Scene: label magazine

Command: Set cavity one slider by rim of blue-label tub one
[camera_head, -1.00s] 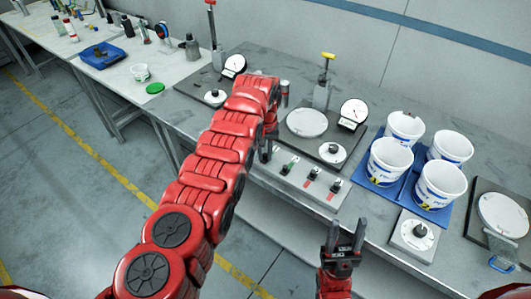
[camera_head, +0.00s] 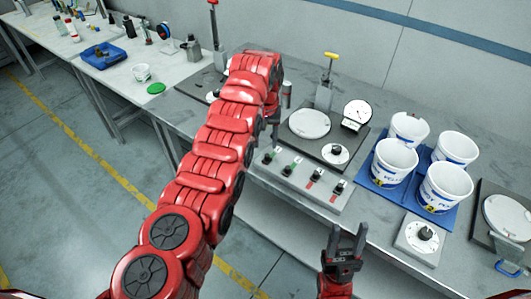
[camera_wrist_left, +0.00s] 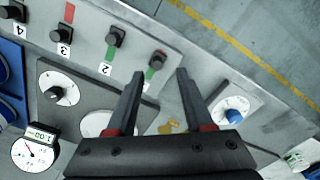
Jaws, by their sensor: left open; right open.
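The slider box (camera_head: 300,185) lies along the front of the bench with several black knobs. In the left wrist view, the cavity one slider knob (camera_wrist_left: 157,59) stands just past my left gripper (camera_wrist_left: 161,74), roughly between its open fingertips, with a green strip beside it. I cannot tell whether they touch. In the head view, my arm partly hides the left gripper (camera_head: 270,138) above the box's left end. White tubs with blue labels stand on a blue mat; the front-left one (camera_head: 394,157) has a yellow mark whose number I cannot read surely. My right gripper (camera_head: 344,242) is open and empty.
A round scale plate (camera_head: 309,123), a dial gauge (camera_head: 357,112) and a knob dial (camera_head: 336,152) stand behind the box. A separate knob unit (camera_head: 420,237) sits in front of the tubs. Another round plate (camera_head: 508,216) is at the right.

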